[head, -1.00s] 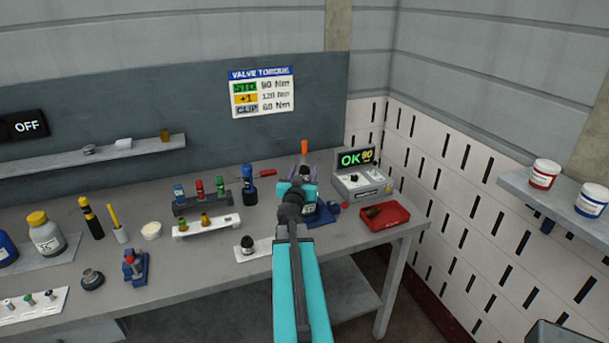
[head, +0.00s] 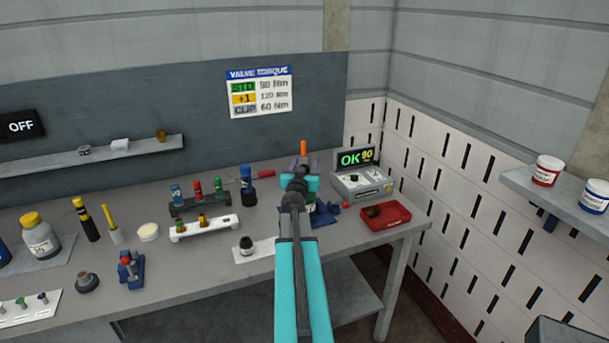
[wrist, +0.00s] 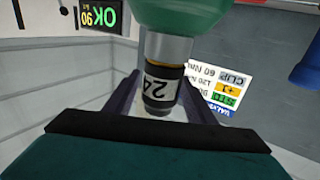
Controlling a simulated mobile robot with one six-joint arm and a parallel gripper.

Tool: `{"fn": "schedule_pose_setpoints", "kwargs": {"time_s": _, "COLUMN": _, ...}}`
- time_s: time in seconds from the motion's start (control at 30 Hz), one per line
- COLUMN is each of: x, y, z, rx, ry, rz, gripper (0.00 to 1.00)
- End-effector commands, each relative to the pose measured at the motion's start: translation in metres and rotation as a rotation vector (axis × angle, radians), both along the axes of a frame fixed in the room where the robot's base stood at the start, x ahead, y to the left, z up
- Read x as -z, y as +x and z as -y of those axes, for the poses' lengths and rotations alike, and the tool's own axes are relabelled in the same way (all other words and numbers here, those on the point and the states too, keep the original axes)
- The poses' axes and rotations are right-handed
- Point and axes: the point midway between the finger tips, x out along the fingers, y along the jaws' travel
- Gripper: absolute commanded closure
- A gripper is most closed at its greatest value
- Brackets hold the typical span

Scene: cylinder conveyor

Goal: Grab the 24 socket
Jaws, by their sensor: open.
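The 24 socket (wrist: 160,88) is a dark cylinder with a pale band marked "24", upside down in the wrist view. A metallic collar joins it to a rounded green body (wrist: 182,14). My gripper (wrist: 165,105) is open, with one finger on each side of the socket. A gap shows on the right side; contact on the left cannot be told. In the head view my gripper (head: 303,166) is above the blue stand (head: 328,216) at the right of the bench, and my arm hides most of the socket.
The OK 90 meter (head: 360,180) and a red tray (head: 385,216) stand right of my gripper.

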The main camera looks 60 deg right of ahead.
Motion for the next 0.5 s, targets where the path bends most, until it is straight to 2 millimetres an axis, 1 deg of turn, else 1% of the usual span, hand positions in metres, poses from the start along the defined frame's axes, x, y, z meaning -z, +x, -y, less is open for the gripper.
{"fn": "schedule_pose_setpoints", "kwargs": {"time_s": 0.43, "x": 0.0001, "y": -0.0022, "z": 0.0014, "rx": 0.003, "ry": 0.0, "rz": 0.0, "gripper": 0.5}}
{"fn": "schedule_pose_setpoints", "kwargs": {"time_s": 0.47, "x": 0.0001, "y": -0.0022, "z": 0.0014, "rx": 0.003, "ry": 0.0, "rz": 0.0, "gripper": 0.53}}
{"fn": "schedule_pose_setpoints", "kwargs": {"time_s": 0.5, "x": 0.0001, "y": -0.0023, "z": 0.0015, "rx": 0.003, "ry": 0.0, "rz": 0.0, "gripper": 0.6}}
